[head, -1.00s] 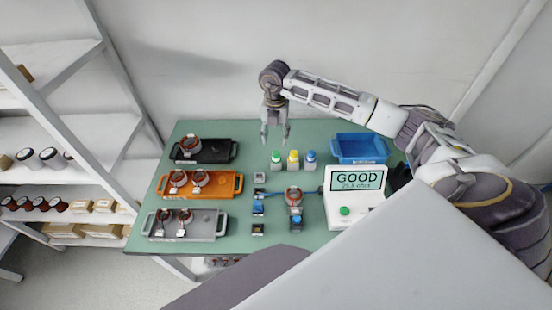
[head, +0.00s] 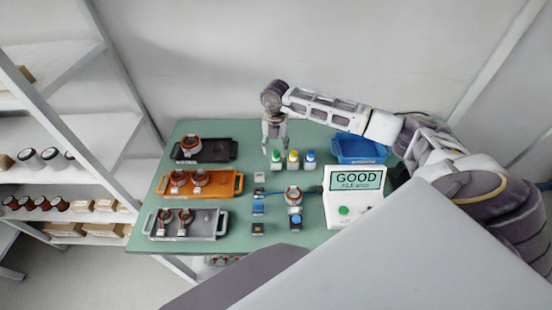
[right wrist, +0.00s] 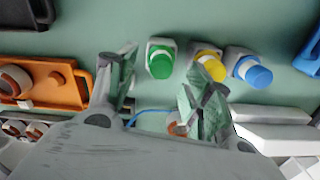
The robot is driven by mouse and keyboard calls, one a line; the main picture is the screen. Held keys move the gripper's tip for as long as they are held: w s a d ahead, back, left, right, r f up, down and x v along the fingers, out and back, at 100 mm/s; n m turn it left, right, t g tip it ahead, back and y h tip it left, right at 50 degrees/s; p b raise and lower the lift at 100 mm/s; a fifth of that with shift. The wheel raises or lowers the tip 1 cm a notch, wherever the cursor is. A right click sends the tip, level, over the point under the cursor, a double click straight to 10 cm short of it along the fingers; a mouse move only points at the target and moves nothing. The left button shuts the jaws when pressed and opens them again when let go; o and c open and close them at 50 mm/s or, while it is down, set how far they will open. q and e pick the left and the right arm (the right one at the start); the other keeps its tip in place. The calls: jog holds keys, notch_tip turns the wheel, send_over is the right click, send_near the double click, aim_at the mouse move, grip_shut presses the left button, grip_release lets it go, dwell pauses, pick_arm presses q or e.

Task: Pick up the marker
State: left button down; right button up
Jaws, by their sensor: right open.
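Three short markers stand in a row on the green table: one with a green cap (head: 277,157), one with a yellow cap (head: 293,157) and one with a blue cap (head: 310,157). They also show in the right wrist view as a green cap (right wrist: 160,64), a yellow cap (right wrist: 211,66) and a blue cap (right wrist: 253,72). My right gripper (head: 274,147) points down, open and empty, above the green-capped marker. In the right wrist view its fingertips (right wrist: 157,72) are spread, with the green cap just beyond the gap. I cannot tell any contact. My left gripper is out of view.
A black tray (head: 220,151), an orange tray (head: 222,184) and a grey tray (head: 208,226) hold copper stators at the left. A blue bin (head: 360,150) stands at the back right. A tester (head: 352,205) reads GOOD beside a wired stator (head: 293,195).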

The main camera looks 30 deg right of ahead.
aim_at(276, 152)
notch_tip(276, 152, down, 3)
jog(key=shift+d+r+p, duration=0.1)
jog(key=shift+d+p, duration=0.05)
jog(key=shift+p, duration=0.3)
jog(key=shift+f, duration=0.7)
jog(key=c, duration=1.1)
jog(key=shift+r, duration=0.1)
jog(key=shift+r+b, duration=0.8)
jog(key=shift+r, duration=4.15)
